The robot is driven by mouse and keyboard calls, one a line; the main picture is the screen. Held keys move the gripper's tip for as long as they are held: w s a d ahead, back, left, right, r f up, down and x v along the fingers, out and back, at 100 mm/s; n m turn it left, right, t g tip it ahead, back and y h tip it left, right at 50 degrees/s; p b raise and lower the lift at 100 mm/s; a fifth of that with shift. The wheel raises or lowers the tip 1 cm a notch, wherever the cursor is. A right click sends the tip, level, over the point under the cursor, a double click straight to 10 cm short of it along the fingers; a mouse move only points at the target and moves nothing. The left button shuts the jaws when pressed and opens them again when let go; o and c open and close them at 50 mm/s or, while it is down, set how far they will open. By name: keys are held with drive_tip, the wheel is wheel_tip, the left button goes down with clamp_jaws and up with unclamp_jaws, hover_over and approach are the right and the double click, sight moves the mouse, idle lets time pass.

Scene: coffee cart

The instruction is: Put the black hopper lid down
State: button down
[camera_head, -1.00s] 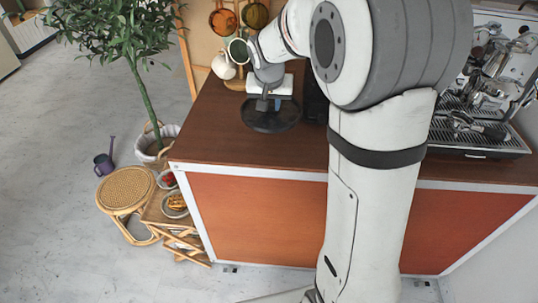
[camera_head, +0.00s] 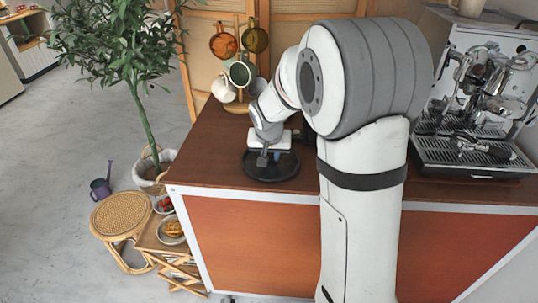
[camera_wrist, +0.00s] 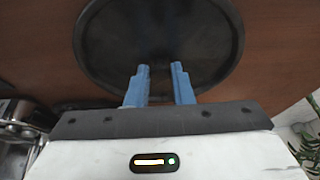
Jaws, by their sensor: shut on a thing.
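The black hopper lid (camera_head: 285,173) is a round, flat dark disc at the left part of the brown cart top (camera_head: 215,150). In the wrist view the lid (camera_wrist: 215,35) fills the upper middle, in front of my blue fingertips. My gripper (camera_head: 262,159) is above the lid and shut on it. The wrist view shows both fingers (camera_wrist: 161,70) pointing at the lid with a narrow gap between them. The part they grip is hard to make out. The lid looks level and close to the wood; I cannot tell if it touches.
A mug rack with several hanging mugs (camera_head: 222,43) stands behind the lid. An espresso machine (camera_head: 480,95) is at the right. My arm hides the middle of the cart top. Bare wood lies left of the lid. A potted plant (camera_head: 150,165) and rattan stool (camera_head: 122,214) stand left.

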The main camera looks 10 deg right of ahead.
drive_tip(key=shift+f, duration=0.25)
drive_tip(key=c, duration=1.3)
unclamp_jaws()
drive_tip(key=shift+r, duration=0.1)
drive_tip(key=shift+r, duration=0.1)
drive_tip(key=shift+r, duration=0.3)
drive_tip(key=v, duration=1.1)
drive_tip(key=s+f+n, duration=0.1)
drive_tip(key=s, duration=0.7)
drive_tip(key=s+f+n+g+y, duration=0.1)
drive_tip(key=s, duration=0.7)
drive_tip(key=s+d+f+n, duration=0.1)
drive_tip(key=s, duration=0.7)
drive_tip(key=shift+d+f+n+g, duration=0.1)
drive_tip(key=shift+f+n+g, duration=0.2)
drive_tip(key=shift+g, duration=0.1)
